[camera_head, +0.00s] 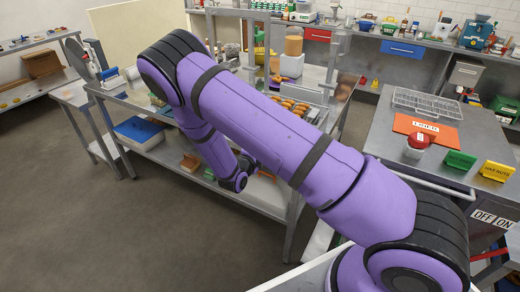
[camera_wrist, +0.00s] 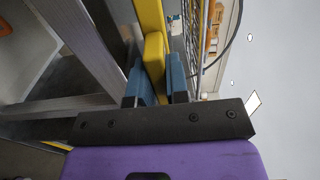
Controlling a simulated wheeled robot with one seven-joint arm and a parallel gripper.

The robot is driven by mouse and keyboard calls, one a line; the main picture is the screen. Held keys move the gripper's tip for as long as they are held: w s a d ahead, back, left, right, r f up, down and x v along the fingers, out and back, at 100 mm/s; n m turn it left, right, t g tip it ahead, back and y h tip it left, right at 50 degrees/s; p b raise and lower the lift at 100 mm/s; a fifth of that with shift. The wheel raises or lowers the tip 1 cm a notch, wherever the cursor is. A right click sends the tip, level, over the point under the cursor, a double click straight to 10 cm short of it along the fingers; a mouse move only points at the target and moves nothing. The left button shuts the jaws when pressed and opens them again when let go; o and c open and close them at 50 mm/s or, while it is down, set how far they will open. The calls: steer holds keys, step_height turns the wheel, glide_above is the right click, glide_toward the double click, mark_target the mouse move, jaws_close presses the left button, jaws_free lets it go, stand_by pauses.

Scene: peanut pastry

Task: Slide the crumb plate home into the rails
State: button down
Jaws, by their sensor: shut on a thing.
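In the wrist view, my gripper (camera_wrist: 157,78) has two blue fingertips closed on a yellow bar-like piece (camera_wrist: 154,50). The yellow piece runs away from the fingers, and another yellow strip (camera_wrist: 150,14) shows just beyond it. I cannot tell for sure whether the yellow piece is part of the crumb plate; no whole plate shows. The rails cannot be made out. In the head view, my arm reaches over to the steel bench (camera_head: 135,98), with its wrist low by the bench's lower shelf. My fingers and what they hold are hidden there.
Metal frame bars (camera_wrist: 82,45) stand close left of my fingers in the wrist view; a wire rack (camera_wrist: 193,45) is close on the right. Floor at left is clear.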

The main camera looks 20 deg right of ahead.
steer(key=shift+x, duration=1.95)
steer(key=c, duration=1)
jaws_free()
steer(key=shift+c, duration=0.2)
steer(key=shift+a, duration=0.1)
steer(key=v, duration=1)
steer(key=shift+s+a, duration=0.2)
steer(key=shift+a, duration=0.05)
